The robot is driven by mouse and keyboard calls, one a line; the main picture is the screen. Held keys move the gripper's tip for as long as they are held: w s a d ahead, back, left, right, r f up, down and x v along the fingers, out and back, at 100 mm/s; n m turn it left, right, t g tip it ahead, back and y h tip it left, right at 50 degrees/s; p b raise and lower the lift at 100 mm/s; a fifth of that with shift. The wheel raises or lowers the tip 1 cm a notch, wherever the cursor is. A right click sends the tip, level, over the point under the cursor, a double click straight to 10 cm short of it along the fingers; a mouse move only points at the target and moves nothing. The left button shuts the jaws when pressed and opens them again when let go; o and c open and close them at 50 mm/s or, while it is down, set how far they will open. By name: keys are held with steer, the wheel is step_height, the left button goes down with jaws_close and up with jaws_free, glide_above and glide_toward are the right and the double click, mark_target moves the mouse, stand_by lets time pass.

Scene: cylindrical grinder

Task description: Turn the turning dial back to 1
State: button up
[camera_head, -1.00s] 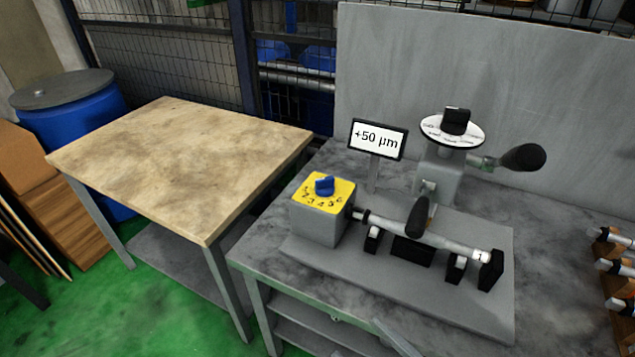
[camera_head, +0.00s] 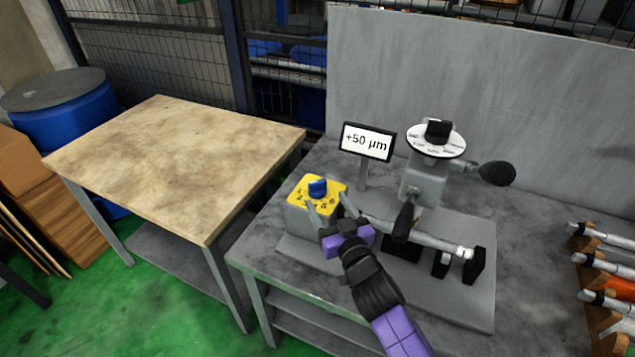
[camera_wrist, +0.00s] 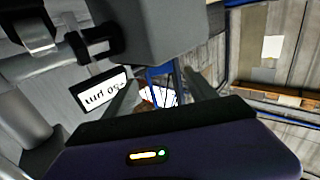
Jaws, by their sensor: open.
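The turning dial is a blue knob (camera_head: 317,188) on a yellow plate (camera_head: 335,186) with black numbers, on top of a grey box at the left end of the grinder. Which number the knob points to is too small to tell. My gripper (camera_head: 328,198) is open, its two fingers reaching up towards the front of the dial, one on each side of the knob in the picture. Whether they touch anything I cannot tell. In the wrist view, the fingers (camera_wrist: 160,92) are spread apart, and the knob cannot be made out there.
A display (camera_head: 368,141) reading "+50 µm" stands behind the dial. To the right are a white round dial with a black knob (camera_head: 437,131), black handles and a shaft (camera_head: 440,242). Tools on a rack (camera_head: 600,262) stand at far right. An empty wooden table (camera_head: 175,165) is at left.

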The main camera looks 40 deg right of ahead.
mark_target(318, 187)
steer(key=p+x, duration=0.2)
steer(key=x, duration=0.5)
steer(key=shift+w+d, duration=0.2)
steer(key=shift+w, duration=0.05)
steer(key=c, duration=1.4)
